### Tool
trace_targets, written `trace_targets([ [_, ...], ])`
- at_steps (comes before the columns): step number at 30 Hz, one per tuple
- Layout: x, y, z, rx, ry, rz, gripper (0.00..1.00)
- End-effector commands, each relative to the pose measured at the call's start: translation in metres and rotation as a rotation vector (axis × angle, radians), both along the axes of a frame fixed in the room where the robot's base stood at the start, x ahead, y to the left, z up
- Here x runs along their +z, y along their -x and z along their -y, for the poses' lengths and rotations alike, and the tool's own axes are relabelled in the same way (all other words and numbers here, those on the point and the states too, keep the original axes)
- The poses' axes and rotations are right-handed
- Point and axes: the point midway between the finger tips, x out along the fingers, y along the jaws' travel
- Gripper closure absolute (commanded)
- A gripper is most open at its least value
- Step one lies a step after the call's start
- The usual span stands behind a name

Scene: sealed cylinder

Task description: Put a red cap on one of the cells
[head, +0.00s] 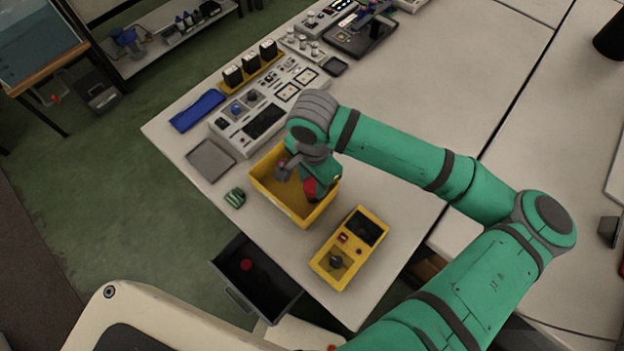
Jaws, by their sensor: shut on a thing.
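My green arm reaches in from the right, and my gripper (284,171) is over the yellow bin (264,187). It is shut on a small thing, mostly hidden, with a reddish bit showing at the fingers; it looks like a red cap. A larger red patch (310,187) shows below my wrist at the bin's right side; I cannot tell what it belongs to. A round red thing (246,264), perhaps a cap, lies in the open dark drawer. Several dark blocks with pale tops (251,64), possibly the cells, stand in a yellow tray at the back.
A small green object (235,198), a grey plate (210,160) and a grey control panel (262,118) lie to the left and behind. The table's right side (450,80) is clear.

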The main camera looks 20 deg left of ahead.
Motion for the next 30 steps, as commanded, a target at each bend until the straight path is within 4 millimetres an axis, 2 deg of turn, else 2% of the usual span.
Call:
trace_targets([
  [23,-0.009,0.0,-0.002,0.003,0.0,-0.002,0.83],
  [26,-0.012,0.0,-0.001,0.003,0.001,-0.003,0.91],
  [30,-0.014,-0.001,-0.001,0.003,0.001,-0.003,0.91],
])
